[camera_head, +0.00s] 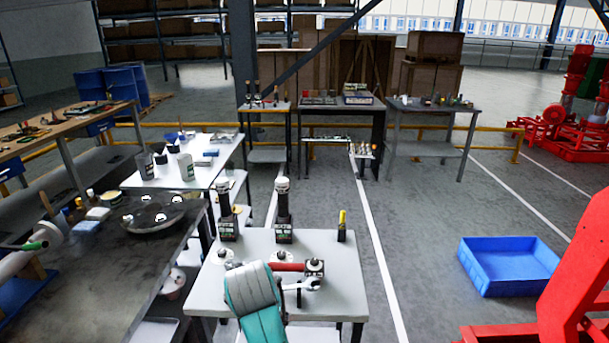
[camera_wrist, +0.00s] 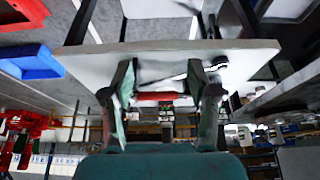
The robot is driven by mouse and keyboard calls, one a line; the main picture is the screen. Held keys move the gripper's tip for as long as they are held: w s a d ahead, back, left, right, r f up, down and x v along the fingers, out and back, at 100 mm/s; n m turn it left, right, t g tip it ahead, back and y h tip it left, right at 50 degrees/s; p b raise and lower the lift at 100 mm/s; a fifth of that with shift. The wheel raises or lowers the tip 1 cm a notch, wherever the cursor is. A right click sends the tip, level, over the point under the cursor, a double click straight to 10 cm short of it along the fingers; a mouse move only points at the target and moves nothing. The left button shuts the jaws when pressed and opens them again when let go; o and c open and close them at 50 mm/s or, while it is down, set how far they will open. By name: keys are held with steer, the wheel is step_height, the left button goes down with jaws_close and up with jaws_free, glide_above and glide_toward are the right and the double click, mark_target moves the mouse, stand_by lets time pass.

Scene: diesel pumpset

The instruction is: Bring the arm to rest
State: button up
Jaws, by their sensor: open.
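My gripper (camera_wrist: 160,84) is open in the wrist view, with its two dark fingers apart and nothing held between them. In the head view, the teal and grey end of my arm (camera_head: 255,298) is over the front of a small white table (camera_head: 341,270), and the fingertips are hard to make out. The red bar also shows between the fingers in the wrist view (camera_wrist: 158,97), apparently farther off. I cannot tell how close the gripper is to the table.
Two dark upright devices (camera_head: 283,212) and a yellow-topped tool (camera_head: 342,226) stand at the table's back. A dark workbench (camera_head: 110,265) is close on the left. A blue crate (camera_head: 508,266) and red machinery (camera_head: 580,265) are on the right. Floor between table and crate is clear.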

steer(key=s+d+f+t, duration=0.1)
steer(key=s+d+f, duration=0.2)
steer(key=d+f, duration=0.3)
steer(key=s+d+f+t, duration=0.1)
steer(key=s+d+f, duration=0.15)
steer(key=f, duration=0.55)
steer(key=s+d+f+n+t+y, duration=0.1)
steer(key=s+d+f+t, duration=0.1)
steer(key=s+d+f, duration=0.65)
steer(key=s+d+r+t, duration=0.2)
steer(key=s+d+r, duration=0.15)
steer(key=s, duration=0.65)
steer(key=s+d+r+t, duration=0.15)
steer(key=s+d, duration=0.25)
steer(key=s, duration=0.5)
steer(key=s+d+r+t, duration=0.2)
steer(key=s+r, duration=1)
steer(key=r, duration=0.1)
steer(key=shift+d+r+m+t+h, duration=0.15)
steer(key=shift+r+m+t+h, duration=0.15)
steer(key=shift+t+h, duration=0.1)
